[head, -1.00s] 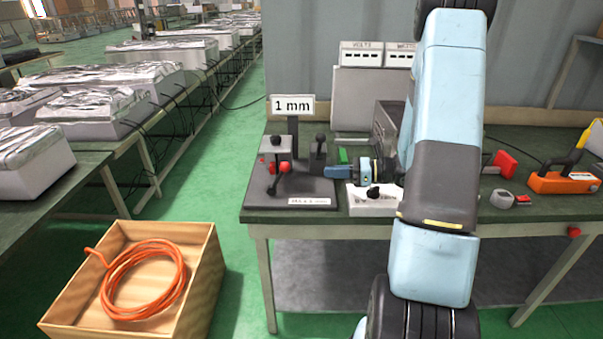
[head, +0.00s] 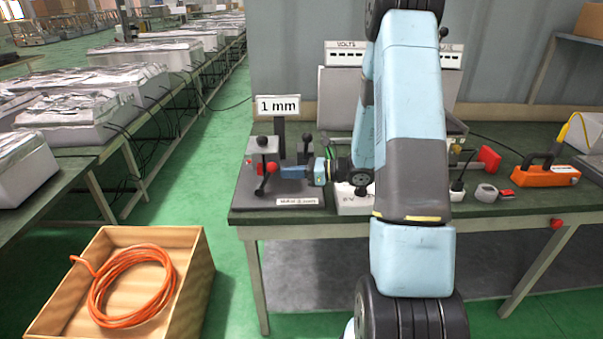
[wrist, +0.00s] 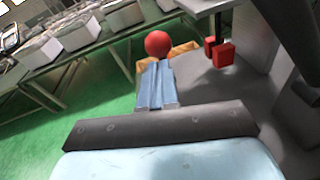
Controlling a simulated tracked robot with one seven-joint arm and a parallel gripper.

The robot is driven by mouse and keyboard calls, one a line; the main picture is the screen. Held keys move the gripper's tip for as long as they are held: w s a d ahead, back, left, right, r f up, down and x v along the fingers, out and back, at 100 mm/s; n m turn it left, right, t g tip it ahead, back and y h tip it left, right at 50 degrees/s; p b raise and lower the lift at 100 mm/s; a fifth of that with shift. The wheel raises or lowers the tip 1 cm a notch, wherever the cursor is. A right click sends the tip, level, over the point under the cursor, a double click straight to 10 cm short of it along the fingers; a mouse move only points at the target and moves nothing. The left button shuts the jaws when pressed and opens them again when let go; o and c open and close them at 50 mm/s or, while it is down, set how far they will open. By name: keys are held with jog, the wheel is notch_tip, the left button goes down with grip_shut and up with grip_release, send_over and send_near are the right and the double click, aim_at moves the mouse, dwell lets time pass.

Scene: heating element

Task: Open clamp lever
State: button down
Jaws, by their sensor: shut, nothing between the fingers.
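The clamp fixture (head: 266,149) stands on a dark plate at the left end of the bench, below a "1 mm" sign. A lever with a red ball knob (head: 271,167) and a dark rod is on its front. In the wrist view the red ball (wrist: 158,44) shows just beyond my fingertips. My gripper (head: 284,172) is shut and empty, its blue fingers pointing left at the knob. In the wrist view the fingers (wrist: 155,70) lie together. I cannot tell whether they touch the ball. The lever's rod is hidden in the wrist view.
A black-knobbed lever (head: 307,146) stands right of the clamp. A white box (head: 352,200) sits under my wrist. An orange tool (head: 546,175) and red parts lie further right. A wooden crate (head: 190,300) with orange cable (head: 130,285) is on the floor at left.

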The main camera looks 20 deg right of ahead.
jog(key=shift+w+a, duration=0.15)
jog(key=shift+a, duration=0.15)
jog(key=shift+w+a+r, duration=0.15)
jog(key=shift+a+r, duration=0.4)
jog(key=r+v, duration=0.1)
jog(key=v, duration=0.9)
dwell(0.3)
jog(key=shift+n+t+h, duration=0.3)
jog(key=shift+t+h, duration=0.1)
jog(key=shift+s+d+f, duration=0.15)
jog(key=shift+s+d, duration=0.5)
jog(key=shift+d, duration=0.2)
jog(key=shift+s+d+f, duration=0.15)
jog(key=shift+s+d, duration=0.5)
jog(key=shift+d, duration=0.2)
jog(key=shift+a, duration=0.1)
